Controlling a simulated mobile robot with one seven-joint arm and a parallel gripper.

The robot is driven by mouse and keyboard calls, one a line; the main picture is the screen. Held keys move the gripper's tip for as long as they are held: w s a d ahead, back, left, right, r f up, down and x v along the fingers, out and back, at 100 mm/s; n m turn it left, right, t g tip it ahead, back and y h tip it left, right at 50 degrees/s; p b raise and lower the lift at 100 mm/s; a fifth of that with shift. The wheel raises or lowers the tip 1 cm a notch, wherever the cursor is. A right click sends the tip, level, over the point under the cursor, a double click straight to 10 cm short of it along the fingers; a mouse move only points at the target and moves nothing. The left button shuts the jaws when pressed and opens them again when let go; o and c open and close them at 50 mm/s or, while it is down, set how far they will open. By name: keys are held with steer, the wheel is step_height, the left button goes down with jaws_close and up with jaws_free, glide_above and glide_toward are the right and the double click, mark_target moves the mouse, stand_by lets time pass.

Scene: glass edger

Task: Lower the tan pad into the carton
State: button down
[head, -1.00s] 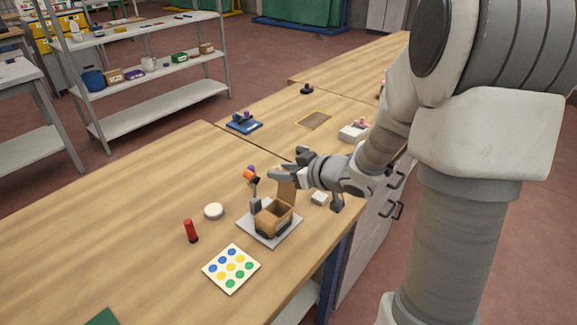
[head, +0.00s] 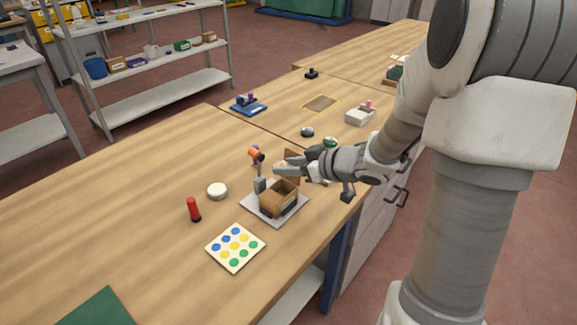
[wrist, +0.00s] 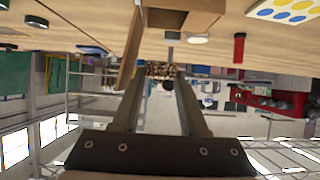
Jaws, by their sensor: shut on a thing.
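The open brown carton (head: 278,198) stands on a light grey plate (head: 262,212) near the bench's front edge. An upright brown panel (head: 292,153), seemingly its raised lid, rises at its back, partly hidden by my gripper. My gripper (head: 279,167) is just above the carton's back side, beside that panel. In the wrist view the carton (wrist: 185,8) is at the top edge and the panel (wrist: 130,46) is left of the fingers. My gripper (wrist: 160,72) is shut on a mottled tan-brown strip, apparently the tan pad (wrist: 160,69). The pad is not clear in the head view.
Dark round pieces (head: 307,132) sit beyond my gripper.

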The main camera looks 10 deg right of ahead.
mark_target(289, 182)
steer(key=shift+f+b, duration=1.3)
steer(key=shift+f, duration=0.1)
steer(key=shift+f+b, duration=0.7)
steer(key=shift+f, duration=0.5)
steer(key=shift+c, duration=1.8)
jaws_free()
steer(key=shift+r+p, duration=4.55)
steer(key=shift+p, duration=0.5)
